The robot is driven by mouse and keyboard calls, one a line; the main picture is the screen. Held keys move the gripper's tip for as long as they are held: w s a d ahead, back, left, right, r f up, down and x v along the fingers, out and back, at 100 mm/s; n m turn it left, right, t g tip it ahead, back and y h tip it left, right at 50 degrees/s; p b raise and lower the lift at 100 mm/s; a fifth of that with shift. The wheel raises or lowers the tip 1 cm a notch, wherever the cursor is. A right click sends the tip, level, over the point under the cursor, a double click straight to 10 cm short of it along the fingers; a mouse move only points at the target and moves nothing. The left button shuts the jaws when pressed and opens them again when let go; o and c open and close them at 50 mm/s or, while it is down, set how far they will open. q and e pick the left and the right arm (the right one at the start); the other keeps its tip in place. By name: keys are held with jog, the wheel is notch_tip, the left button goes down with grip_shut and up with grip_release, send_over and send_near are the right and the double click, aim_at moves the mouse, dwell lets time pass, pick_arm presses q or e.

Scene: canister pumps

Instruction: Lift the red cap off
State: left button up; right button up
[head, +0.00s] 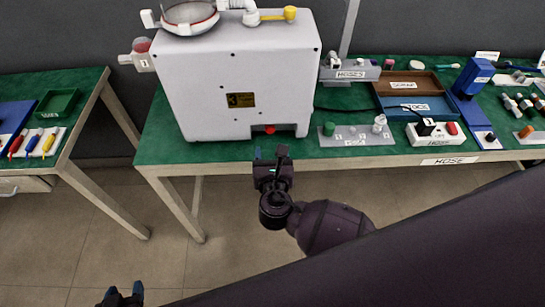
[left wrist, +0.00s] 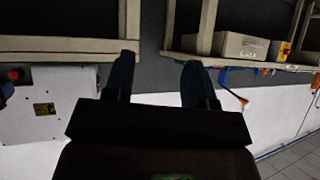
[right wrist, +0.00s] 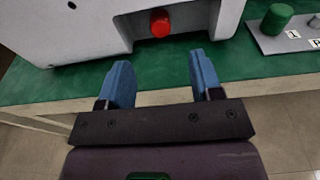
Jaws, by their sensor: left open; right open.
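The red cap (head: 269,129) sits in a recess at the lower front of the white canister pump (head: 240,75). In the right wrist view the red cap (right wrist: 160,23) is on the pump's front, beyond the fingertips. My right gripper (head: 270,155) is open and empty in front of the table's front edge, just short of the cap; it also shows in the right wrist view (right wrist: 160,78). My left gripper (head: 122,292) is low at the bottom left of the head view, far from the pump. In the left wrist view it is open and empty (left wrist: 155,75).
The green table (head: 165,135) carries the pump. To the pump's right stand a numbered plate (head: 355,137) with a green cap, trays (head: 412,85) and a hose block (head: 434,135). A second table (head: 88,85) stands left, beyond a floor gap.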

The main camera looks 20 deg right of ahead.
aim_at(270, 130)
jog(key=b+x, duration=0.1)
jog(key=x, duration=0.6)
jog(key=shift+w+f, duration=0.25)
jog(key=shift+w, duration=0.05)
jog(key=shift+w+d, duration=0.2)
jog(key=shift+w, duration=0.4)
pick_arm(q)
jog(key=shift+w+f, duration=0.15)
jog(key=shift+w, duration=0.45)
pick_arm(e)
jog(key=shift+w+d, duration=0.1)
jog(key=shift+w, duration=0.1)
pick_arm(q)
jog(key=shift+s, duration=0.15)
pick_arm(e)
jog(key=shift+c, duration=0.3)
jog(key=c, duration=0.9)
pick_arm(q)
jog(key=shift+s+f, duration=0.1)
jog(key=shift+w+r, duration=0.35)
jog(key=shift+r, duration=0.2)
pick_arm(e)
jog(key=shift+s+a, duration=0.2)
jog(key=shift+s, duration=0.4)
pick_arm(q)
jog(key=shift+r+p, duration=0.3)
jog(key=shift+p, duration=0.15)
pick_arm(e)
jog(key=shift+s+a, duration=0.1)
jog(key=shift+s, duration=0.3)
